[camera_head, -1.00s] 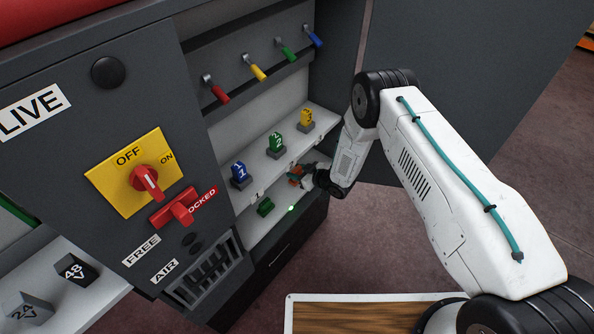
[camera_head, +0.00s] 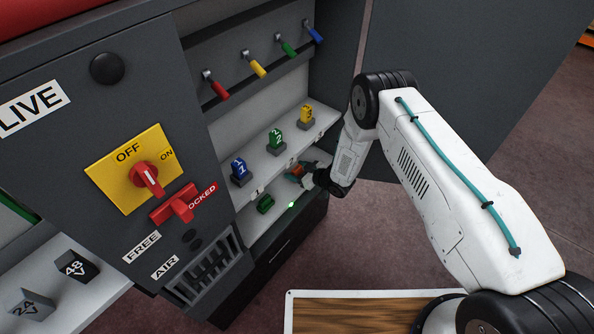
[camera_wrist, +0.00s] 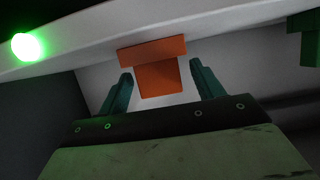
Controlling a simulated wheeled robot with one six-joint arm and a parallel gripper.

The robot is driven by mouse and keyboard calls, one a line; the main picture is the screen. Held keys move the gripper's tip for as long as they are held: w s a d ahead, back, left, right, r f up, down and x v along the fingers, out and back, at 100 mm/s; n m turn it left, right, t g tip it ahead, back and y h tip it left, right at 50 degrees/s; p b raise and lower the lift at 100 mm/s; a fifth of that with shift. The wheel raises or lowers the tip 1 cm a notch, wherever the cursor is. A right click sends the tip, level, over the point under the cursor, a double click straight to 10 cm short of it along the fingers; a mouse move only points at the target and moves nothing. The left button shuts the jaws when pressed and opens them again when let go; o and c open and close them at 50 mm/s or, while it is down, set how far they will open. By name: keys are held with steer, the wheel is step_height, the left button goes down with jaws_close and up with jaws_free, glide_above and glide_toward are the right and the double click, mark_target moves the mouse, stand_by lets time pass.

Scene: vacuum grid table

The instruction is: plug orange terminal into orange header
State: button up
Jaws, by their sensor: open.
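My gripper (camera_wrist: 161,88) is open in the wrist view, with its two teal fingers on either side of an orange block (camera_wrist: 157,77) and apart from it. The orange block has a wide flange at one end and a narrower body. In the head view my gripper (camera_head: 304,171) is at the lower shelf of the cabinet, and a small bit of orange (camera_head: 297,170) shows beside it. I cannot tell whether the orange is the terminal, the header, or both joined. The arm and fingers hide part of it.
A green block (camera_head: 265,204) sits on the lower shelf, near a lit green lamp (camera_head: 291,205). The upper shelf holds blue (camera_head: 239,168), green (camera_head: 276,138) and yellow (camera_head: 306,114) numbered blocks on grey bases. The shelf edge runs close above my gripper.

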steer(key=v, duration=0.7)
steer(key=shift+s+d, duration=0.2)
steer(key=shift+r, duration=0.1)
